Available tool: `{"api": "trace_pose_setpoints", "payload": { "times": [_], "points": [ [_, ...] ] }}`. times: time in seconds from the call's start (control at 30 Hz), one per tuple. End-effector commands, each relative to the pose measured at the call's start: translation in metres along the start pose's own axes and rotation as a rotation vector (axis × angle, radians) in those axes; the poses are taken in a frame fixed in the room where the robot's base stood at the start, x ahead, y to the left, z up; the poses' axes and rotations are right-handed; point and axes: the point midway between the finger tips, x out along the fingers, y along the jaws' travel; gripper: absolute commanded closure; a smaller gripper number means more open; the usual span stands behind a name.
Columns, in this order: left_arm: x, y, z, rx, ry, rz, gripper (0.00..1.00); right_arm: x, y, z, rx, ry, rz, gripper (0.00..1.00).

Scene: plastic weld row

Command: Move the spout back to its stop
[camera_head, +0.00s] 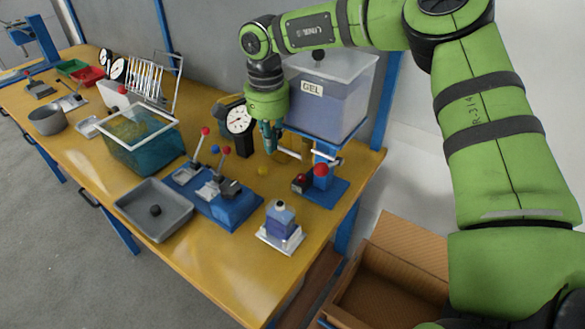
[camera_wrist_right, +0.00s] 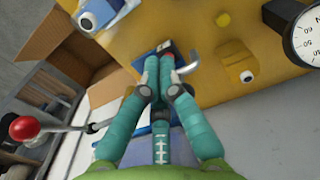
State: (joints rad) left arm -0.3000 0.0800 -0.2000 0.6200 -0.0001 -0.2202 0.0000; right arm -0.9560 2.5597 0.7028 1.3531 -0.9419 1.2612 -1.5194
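The gel tank (camera_head: 325,100) stands on a blue stand at the back right of the table. A pale spout (camera_head: 288,153) sticks out low in front of it; in the right wrist view a bent silver tube (camera_wrist_right: 192,62), apparently this spout, shows just right of the fingertips. My right gripper (camera_head: 270,146) points down beside the spout's left end. In the wrist view its teal fingers (camera_wrist_right: 158,64) are together at the tips. No held object shows between them; whether they touch the spout is unclear. A red-knobbed lever (camera_head: 320,170) stands by the stand. My left gripper is not in view.
A dial gauge (camera_head: 238,120) stands close left of my right gripper. A bottle (camera_head: 281,218) sits on a white scale in front. A blue lever fixture (camera_head: 225,207), grey tray (camera_head: 140,218) and teal tank (camera_head: 150,155) are left. A cardboard box (camera_head: 410,245) is beyond the right edge.

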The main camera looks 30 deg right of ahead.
Motion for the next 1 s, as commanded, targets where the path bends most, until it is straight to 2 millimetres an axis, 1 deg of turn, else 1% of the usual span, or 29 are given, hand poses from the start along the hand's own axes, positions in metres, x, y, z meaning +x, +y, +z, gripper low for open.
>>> {"api": "trace_pose_setpoints", "payload": {
  "times": [0.2,0.37,0.47,1.0],
  "points": [
    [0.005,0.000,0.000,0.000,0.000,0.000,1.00,0.001,0.000,0.011,-0.002,-0.001,0.000,1.00],
    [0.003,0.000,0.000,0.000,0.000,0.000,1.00,-0.003,0.000,0.013,0.000,-0.001,-0.001,1.00],
    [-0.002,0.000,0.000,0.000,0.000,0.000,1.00,-0.011,0.000,0.013,0.000,-0.001,-0.002,1.00],
    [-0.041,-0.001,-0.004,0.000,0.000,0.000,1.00,-0.066,0.000,0.013,-0.001,-0.001,-0.001,1.00]
  ]
}}
